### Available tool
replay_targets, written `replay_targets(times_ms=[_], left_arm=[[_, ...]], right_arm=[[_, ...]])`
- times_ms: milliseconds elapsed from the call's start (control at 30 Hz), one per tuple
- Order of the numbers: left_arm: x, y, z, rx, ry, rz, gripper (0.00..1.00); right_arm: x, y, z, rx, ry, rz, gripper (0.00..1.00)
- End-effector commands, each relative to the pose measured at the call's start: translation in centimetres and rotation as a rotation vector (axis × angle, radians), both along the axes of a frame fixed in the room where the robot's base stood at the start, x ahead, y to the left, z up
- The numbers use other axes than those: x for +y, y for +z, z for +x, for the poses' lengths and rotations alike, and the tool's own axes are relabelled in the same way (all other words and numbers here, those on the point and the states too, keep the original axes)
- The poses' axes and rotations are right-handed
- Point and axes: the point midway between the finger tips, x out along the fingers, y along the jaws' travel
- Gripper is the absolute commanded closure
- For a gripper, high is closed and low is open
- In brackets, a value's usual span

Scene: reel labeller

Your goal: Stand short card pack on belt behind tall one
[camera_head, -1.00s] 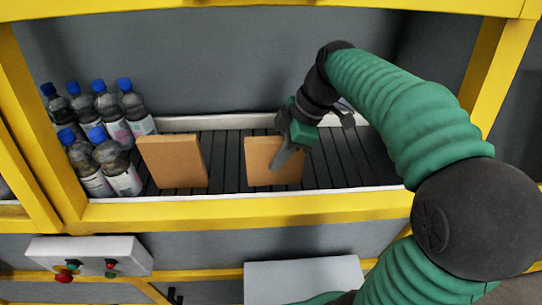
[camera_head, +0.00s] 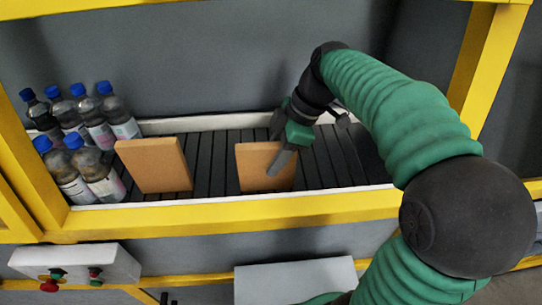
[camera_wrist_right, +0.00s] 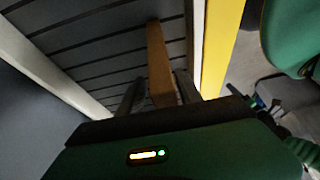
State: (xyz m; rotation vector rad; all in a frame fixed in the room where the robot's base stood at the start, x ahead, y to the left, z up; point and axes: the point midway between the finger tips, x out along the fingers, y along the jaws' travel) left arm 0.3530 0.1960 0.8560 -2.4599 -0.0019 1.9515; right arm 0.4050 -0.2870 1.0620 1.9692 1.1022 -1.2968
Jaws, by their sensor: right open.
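Two tan card packs stand on the dark slatted belt (camera_head: 207,160). The left pack (camera_head: 153,165) looks slightly larger and stands near the bottles. The right pack (camera_head: 255,170) looks a little smaller and stands apart from it, to its right. My right gripper (camera_head: 282,150) is at the right pack, with one finger in front of its right part. In the wrist view the pack (camera_wrist_right: 158,65) shows edge-on between the two open fingers (camera_wrist_right: 158,93), with gaps visible beside it. Its lower end is hidden by the gripper body. My left gripper is out of view.
Several blue-capped bottles (camera_head: 85,135) stand at the belt's left end. A yellow frame beam (camera_head: 230,213) runs along the front, and a pale rail (camera_head: 190,124) along the back. Belt is clear between the packs. A button box (camera_head: 75,264) sits below left.

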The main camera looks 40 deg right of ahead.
Motion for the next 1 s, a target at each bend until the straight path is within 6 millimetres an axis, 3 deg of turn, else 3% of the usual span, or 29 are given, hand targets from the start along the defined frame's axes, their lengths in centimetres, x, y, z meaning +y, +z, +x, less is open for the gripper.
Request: replay_targets(times_ms=[200, 400, 700, 867, 1000], left_arm=[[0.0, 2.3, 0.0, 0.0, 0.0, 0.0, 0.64], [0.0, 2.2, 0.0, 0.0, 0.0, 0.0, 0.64], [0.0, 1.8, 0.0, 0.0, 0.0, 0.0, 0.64], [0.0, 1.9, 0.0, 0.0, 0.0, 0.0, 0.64], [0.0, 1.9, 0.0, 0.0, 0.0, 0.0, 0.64]], right_arm=[[0.4, 2.3, 0.1, -0.001, 0.002, -0.002, 0.58], [-2.2, 6.2, -1.3, -0.002, -0.005, -0.004, 0.58], [-9.7, 5.7, -6.0, 0.004, -0.009, -0.002, 0.58], [-11.4, 5.8, -7.0, 0.003, -0.004, -0.002, 0.58], [-11.6, 5.9, -7.3, 0.0, 0.002, -0.001, 0.58]])
